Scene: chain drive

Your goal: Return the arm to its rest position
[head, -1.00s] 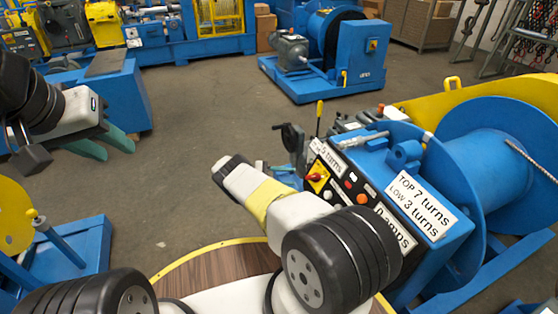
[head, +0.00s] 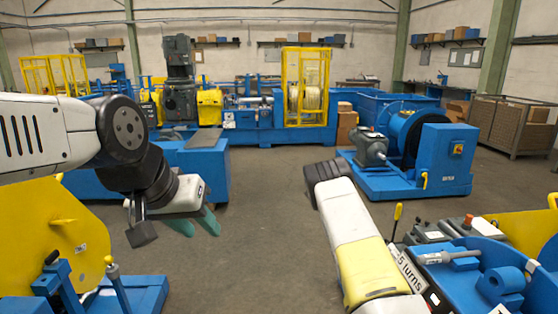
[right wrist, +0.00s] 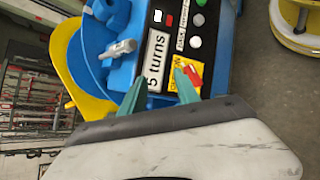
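My left gripper (head: 195,222) has two green fingers with a gap between them and nothing in it. It hangs over the floor in front of a blue machine base, at the left of the head view. My right arm (head: 352,235), white with a yellow band and a dark end, reaches up from the bottom of the head view. Its fingers do not show there. In the right wrist view the right gripper (right wrist: 161,88) has its green fingertips apart and empty. Behind them is a control panel with a red switch (right wrist: 193,76) on a yellow plate and a "5 turns" label (right wrist: 157,64).
A blue winch (head: 500,270) with the labelled panel stands close at the lower right. A yellow-sided machine (head: 60,230) stands at the lower left. Another blue drum machine (head: 440,160) is farther back at the right. Open floor (head: 270,190) lies between them.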

